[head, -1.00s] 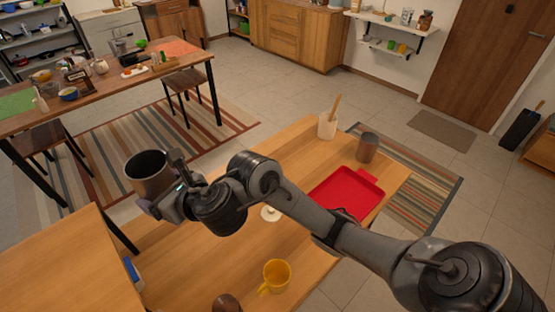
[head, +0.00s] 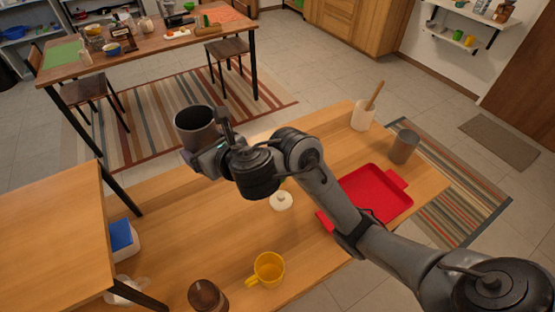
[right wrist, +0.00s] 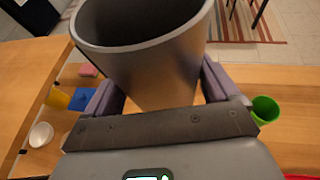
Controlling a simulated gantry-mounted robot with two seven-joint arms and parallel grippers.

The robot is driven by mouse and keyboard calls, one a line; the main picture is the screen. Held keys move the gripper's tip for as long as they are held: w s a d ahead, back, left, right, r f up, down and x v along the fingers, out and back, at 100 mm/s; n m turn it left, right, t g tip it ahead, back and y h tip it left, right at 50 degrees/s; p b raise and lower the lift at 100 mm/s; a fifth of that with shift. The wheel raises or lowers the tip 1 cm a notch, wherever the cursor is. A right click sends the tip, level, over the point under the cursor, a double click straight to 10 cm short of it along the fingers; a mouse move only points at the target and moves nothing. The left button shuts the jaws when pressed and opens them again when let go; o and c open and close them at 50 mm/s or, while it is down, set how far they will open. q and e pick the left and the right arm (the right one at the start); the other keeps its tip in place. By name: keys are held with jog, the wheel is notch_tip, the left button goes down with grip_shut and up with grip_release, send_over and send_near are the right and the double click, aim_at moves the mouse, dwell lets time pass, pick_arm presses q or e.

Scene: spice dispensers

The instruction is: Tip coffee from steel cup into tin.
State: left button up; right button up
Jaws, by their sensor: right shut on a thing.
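The steel cup (head: 197,130) is a dark grey metal cylinder with its open mouth up, close to upright. My right gripper (head: 208,160) is shut on it and holds it in the air near the table's far-left part. In the right wrist view the cup (right wrist: 150,65) sits between the two fingers. Its inside is dark, and I cannot make out coffee in it. A grey-brown cylinder (head: 404,147), possibly the tin, stands behind the red tray, apart from the cup. A brown jar (head: 207,297) stands at the front edge. My left gripper is not in view.
The wooden table (head: 190,225) also holds a red tray (head: 375,193), a yellow mug (head: 268,270), a white lid-like piece (head: 281,200) and a white crock (head: 362,115). A second wooden surface (head: 45,235) stands at left. A green cup (right wrist: 265,109) shows in the right wrist view.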

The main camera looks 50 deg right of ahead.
pick_arm(q)
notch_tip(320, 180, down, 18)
jog(key=b, duration=1.7)
pick_arm(e)
jog(key=d+f, duration=0.3)
jog(key=f, duration=0.5)
jog(key=s+d+f+m+h, duration=0.1)
jog(key=d+f, duration=0.2)
jog(key=f, duration=0.5)
jog(key=d+f+h, duration=0.1)
jog(key=d+f, duration=0.2)
jog(key=f, duration=0.6)
jog(key=shift+s+m, duration=0.4)
jog(key=shift+d, duration=0.1)
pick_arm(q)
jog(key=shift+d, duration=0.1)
